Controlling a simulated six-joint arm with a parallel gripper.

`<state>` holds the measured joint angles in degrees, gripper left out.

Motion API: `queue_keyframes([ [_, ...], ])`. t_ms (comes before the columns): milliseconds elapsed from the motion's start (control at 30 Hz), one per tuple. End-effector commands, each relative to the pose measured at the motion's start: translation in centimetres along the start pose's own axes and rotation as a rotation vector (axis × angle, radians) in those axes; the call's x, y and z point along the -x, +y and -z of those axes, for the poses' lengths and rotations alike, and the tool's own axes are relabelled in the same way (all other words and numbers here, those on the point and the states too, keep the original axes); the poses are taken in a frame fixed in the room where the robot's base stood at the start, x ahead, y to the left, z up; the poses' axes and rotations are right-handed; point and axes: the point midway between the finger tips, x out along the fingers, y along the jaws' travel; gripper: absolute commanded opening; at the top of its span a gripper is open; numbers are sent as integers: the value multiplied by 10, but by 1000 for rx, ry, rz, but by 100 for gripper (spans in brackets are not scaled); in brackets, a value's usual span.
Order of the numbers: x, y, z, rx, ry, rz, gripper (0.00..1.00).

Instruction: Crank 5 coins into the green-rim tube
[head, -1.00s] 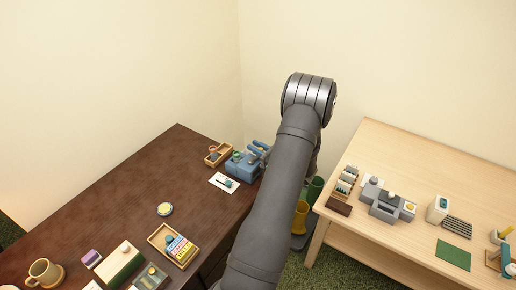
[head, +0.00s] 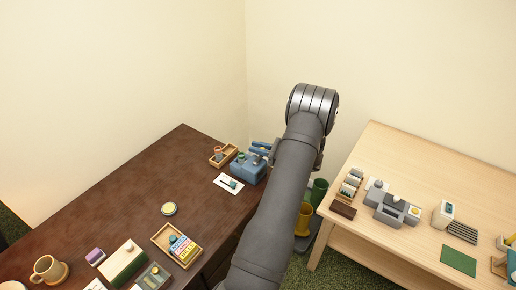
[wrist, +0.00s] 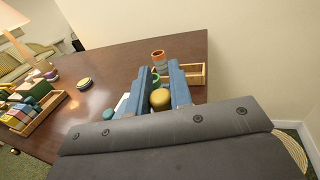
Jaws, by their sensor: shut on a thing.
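A blue device (head: 247,170) stands near the far right corner of the dark table. My gripper's blue fingers (head: 262,148) are over its right side in the head view. In the wrist view my gripper (wrist: 159,84) is shut on a round yellow-brown knob (wrist: 160,99), which shows between its fingers. A green rim (head: 241,156), likely the green-rim tube, shows at the device's back; it also shows between the fingers in the wrist view (wrist: 155,77). An orange-rim tube (wrist: 158,57) stands by the wooden tray. No coins inside the tube can be made out.
A yellow disc (head: 169,209) and a box of coloured blocks (head: 159,236) are nearer. A light wood table (head: 390,255) with several items stands at right.

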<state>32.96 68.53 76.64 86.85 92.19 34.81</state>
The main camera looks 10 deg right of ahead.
Motion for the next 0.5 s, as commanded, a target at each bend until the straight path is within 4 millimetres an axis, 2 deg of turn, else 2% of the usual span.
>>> queue_keyframes([
  [100,0,0,0,0,0,0,0],
  [133,-1,0,0,0,0,0,25],
  [200,0,0,0,1,0,0,39],
  [500,0,0,0,1,0,1,41],
])
